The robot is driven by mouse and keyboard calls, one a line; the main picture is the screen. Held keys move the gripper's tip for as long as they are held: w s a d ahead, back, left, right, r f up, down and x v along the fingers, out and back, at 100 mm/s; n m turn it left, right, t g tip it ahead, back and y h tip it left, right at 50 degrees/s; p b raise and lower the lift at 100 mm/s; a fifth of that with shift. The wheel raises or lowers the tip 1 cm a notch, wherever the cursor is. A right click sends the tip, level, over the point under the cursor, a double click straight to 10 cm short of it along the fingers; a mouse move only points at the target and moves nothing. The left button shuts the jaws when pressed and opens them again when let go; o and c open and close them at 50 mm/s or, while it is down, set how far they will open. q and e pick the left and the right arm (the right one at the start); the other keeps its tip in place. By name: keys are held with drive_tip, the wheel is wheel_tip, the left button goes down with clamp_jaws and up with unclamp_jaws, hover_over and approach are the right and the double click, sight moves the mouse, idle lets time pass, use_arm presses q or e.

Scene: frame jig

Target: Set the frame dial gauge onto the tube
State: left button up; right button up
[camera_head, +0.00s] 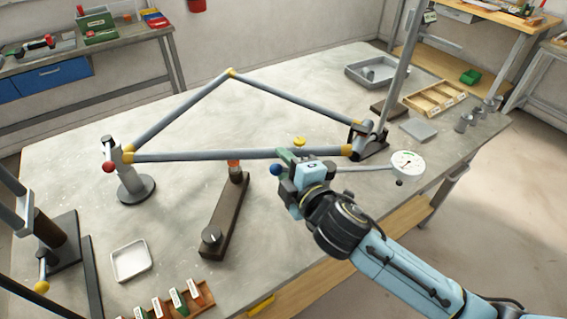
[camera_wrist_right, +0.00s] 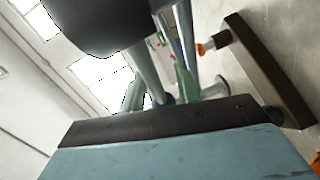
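The frame dial gauge has a white round dial (camera_head: 407,164) at the right end of a thin grey rod (camera_head: 360,168) and a blue ball (camera_head: 275,170) at its left. My right gripper (camera_head: 288,160), with green fingertips, is shut on the gauge between ball and dial. The ball shows partly between the fingers in the right wrist view (camera_wrist_right: 167,99). The frame's long lower tube (camera_head: 205,155), grey with yellow joints, passes beside the gripper. I cannot tell whether the gauge touches it. My left gripper is out of view.
The frame rests on a round stand (camera_head: 136,188) at left and a clamp post (camera_head: 372,143) at right. A dark bar with an orange-tipped peg (camera_head: 228,215) lies in front. A white tray (camera_head: 131,260) and labelled bin (camera_head: 180,303) are near the front edge.

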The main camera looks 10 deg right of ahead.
clamp_jaws()
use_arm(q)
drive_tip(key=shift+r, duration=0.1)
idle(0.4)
